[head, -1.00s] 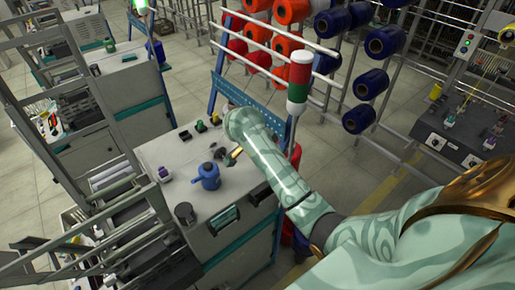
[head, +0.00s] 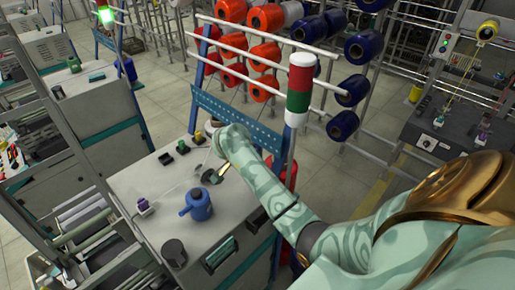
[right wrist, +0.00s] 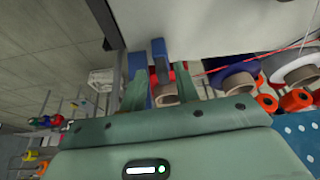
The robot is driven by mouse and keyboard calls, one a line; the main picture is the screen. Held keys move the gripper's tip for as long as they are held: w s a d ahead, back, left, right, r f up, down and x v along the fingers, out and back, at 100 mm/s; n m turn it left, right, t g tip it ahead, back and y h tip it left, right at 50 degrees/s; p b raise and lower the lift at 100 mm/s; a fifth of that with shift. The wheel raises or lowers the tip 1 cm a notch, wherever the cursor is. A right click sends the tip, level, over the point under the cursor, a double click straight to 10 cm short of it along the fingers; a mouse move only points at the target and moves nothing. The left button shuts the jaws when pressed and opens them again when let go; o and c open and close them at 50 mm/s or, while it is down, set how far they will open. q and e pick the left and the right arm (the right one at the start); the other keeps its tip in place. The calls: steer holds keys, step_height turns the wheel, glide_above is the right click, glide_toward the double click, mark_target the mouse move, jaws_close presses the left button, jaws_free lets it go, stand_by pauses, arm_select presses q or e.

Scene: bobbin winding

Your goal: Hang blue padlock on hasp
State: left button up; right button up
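I cannot make out a blue padlock or a hasp for certain in either view. My right gripper (head: 216,178) is in the head view above the grey machine top (head: 150,235), beside a blue jug-like can (head: 197,205); its fingers are small and partly hidden by my arm. In the right wrist view my right gripper (right wrist: 158,85) shows two green fingers standing apart. A dark blue upright piece (right wrist: 158,55) shows between them, and I cannot tell whether it is near or behind the fingers. No grip on it is visible. My left gripper is not in view.
On the machine top are a dark cylinder (head: 174,254), a small purple and white item (head: 144,207) and small black pieces (head: 166,159). A red, green and white signal column (head: 299,90) and a rack of red and blue bobbins (head: 342,125) stand behind my arm.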

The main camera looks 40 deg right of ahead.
steer(key=shift+d+f, duration=0.2)
steer(key=shift+f, duration=0.2)
steer(key=b+x, duration=0.2)
steer(key=x, duration=0.2)
steer(key=shift+w+d+f+b, duration=0.15)
steer(key=shift+w+b, duration=0.05)
steer(key=shift+b, duration=0.15)
steer(key=shift+c, duration=0.9)
jaws_close()
